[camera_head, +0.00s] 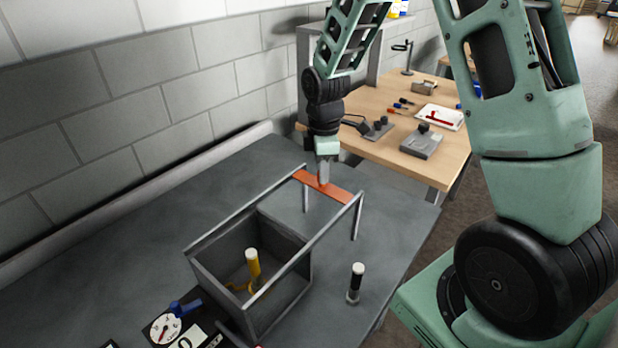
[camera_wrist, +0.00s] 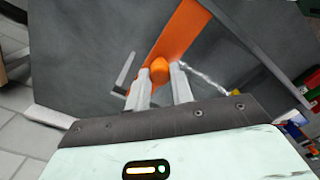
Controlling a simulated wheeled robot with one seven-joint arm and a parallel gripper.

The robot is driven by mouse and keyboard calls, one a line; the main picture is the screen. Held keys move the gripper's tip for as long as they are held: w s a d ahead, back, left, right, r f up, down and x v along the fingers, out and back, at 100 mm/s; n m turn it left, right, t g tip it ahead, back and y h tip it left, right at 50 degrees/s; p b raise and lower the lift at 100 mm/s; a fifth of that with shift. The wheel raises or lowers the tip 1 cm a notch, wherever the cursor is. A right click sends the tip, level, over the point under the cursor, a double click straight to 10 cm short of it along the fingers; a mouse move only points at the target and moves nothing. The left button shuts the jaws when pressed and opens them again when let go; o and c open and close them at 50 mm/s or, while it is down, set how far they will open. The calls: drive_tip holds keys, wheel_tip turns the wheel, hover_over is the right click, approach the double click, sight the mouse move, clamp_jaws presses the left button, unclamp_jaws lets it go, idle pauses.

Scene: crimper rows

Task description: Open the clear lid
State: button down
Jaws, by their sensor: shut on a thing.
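The clear lid shows in the head view as a see-through panel edged by thin grey rails (camera_head: 325,232), with an orange strip (camera_head: 338,191) across its far end. It reaches over and beyond an open grey box (camera_head: 213,284); its exact tilt is hard to judge. My gripper (camera_head: 323,181) is above the orange strip. In the wrist view my gripper (camera_wrist: 161,84) is shut on an orange knob (camera_wrist: 159,68) standing on the orange strip (camera_wrist: 184,28). Inside the box stands a yellow cylinder with a pale top (camera_head: 252,264).
A black cylinder with a white top (camera_head: 355,284) stands on the grey bench (camera_head: 130,235) right of the box. A gauge (camera_head: 165,327) and a blue part (camera_head: 186,306) lie at its near left. A wooden table (camera_head: 385,103) with tools stands behind. A block wall runs along the left.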

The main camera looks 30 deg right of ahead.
drive_tip(key=shift+w+d, duration=0.2)
drive_tip(key=shift+d, duration=0.25)
drive_tip(key=c, duration=1.2)
unclamp_jaws()
wheel_tip(320, 180, up, 18)
drive_tip(key=b, duration=0.3)
drive_tip(key=shift+f, duration=0.25)
drive_tip(key=shift+a+b, duration=0.1)
drive_tip(key=shift+b, duration=0.2)
